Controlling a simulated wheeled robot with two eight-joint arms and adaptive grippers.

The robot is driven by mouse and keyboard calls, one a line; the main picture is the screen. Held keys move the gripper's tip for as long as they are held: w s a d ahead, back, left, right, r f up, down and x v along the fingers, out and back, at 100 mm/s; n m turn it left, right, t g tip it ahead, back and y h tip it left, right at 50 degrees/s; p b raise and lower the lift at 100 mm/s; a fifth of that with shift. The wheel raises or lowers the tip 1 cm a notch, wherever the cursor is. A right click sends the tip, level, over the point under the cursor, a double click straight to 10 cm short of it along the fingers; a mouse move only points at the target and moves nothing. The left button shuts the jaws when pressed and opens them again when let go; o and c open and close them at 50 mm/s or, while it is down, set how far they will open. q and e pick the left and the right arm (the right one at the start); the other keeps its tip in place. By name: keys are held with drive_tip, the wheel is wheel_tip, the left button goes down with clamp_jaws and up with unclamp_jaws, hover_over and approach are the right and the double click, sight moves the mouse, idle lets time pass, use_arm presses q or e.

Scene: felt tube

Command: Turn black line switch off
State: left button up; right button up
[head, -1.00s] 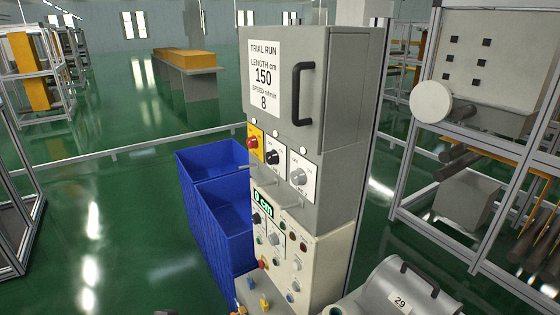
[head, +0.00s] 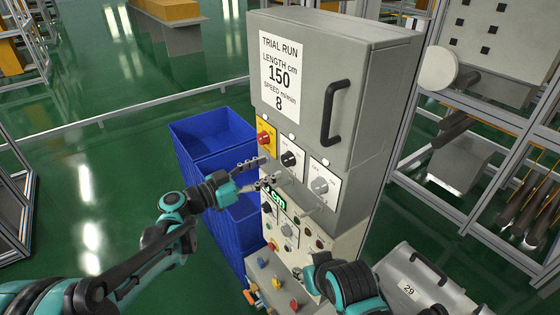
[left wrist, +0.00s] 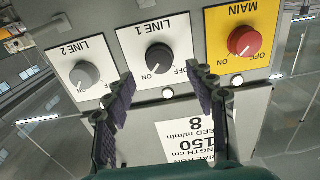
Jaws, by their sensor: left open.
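The black line switch (head: 291,159) is a round black knob on a white plate, between the red main knob and the grey line knob. The left wrist view shows it upside down under the label LINE 1 (left wrist: 159,59), with ON to its lower left and OFF to its right. My left gripper (head: 272,169) is open and empty, just left of the panel in the head view. In the left wrist view its fingers (left wrist: 160,78) show on either side of the black knob's lower part; contact is not visible.
The red MAIN knob (left wrist: 244,40) and grey LINE 2 knob (left wrist: 85,75) flank the black one closely. A black door handle (head: 334,112) juts out above. Blue bins (head: 210,135) stand left of the cabinet. My right arm (head: 345,285) is low in front, its fingers not visible.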

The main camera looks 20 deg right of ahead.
sight(284, 161)
use_arm(q)
drive_tip(key=x, duration=0.5)
drive_tip(key=shift+d, duration=0.15)
drive_tip(key=c, duration=1.2)
